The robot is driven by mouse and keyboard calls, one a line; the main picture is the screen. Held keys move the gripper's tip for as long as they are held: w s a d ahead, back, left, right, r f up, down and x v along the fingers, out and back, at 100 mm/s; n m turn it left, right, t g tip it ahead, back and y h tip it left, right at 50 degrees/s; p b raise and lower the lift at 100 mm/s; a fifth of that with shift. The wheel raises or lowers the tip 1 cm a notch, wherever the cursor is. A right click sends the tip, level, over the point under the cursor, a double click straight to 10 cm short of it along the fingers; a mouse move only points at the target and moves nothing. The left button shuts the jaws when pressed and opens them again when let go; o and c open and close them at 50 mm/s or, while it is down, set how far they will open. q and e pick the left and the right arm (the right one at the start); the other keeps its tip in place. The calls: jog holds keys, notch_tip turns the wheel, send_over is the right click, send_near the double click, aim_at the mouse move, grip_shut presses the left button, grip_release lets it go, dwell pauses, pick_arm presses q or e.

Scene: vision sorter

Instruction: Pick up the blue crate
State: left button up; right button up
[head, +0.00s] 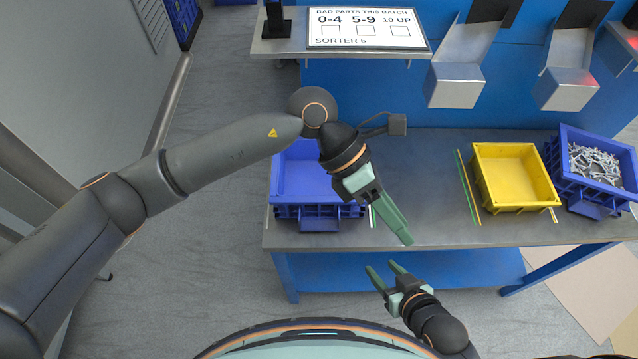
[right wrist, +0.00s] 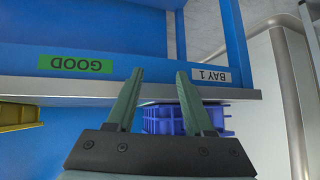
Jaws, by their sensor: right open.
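An empty blue crate (head: 295,180) sits at the left end of the grey table, partly hidden by my left arm. Part of a blue crate also shows between and beside the fingers in the right wrist view (right wrist: 162,120). A second blue crate (head: 600,195), filled with metal parts, sits at the table's right end. My left gripper (head: 395,222) is over the table just right of the empty crate, apart from it; its finger gap cannot be made out. My right gripper (head: 382,268) is open and empty in front of the table edge, its fingers also seen in the right wrist view (right wrist: 160,75).
A yellow crate (head: 512,180) stands left of the filled crate. A sign (head: 366,28) and metal chutes (head: 457,80) are at the back. GOOD (right wrist: 75,64) and BAY 1 (right wrist: 211,76) labels show.

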pick_arm(q)
jog(key=w+a+f+m+t+y+b, duration=0.1)
jog(key=w+a+f+t+y, duration=0.25)
jog(key=w+a, duration=0.25)
jog(key=t+y, duration=0.2)
jog(key=y, duration=0.2)
send_near(320, 206)
jog(key=shift+m, duration=0.4)
jog(key=f, duration=0.4)
jog(key=w+f+b, duration=0.1)
jog(key=f, duration=0.1)
jog(key=shift+s+f, duration=0.1)
jog(key=shift+f, duration=2.9)
jog(key=c, duration=0.5)
grip_shut()
jog(key=shift+d+r, duration=0.1)
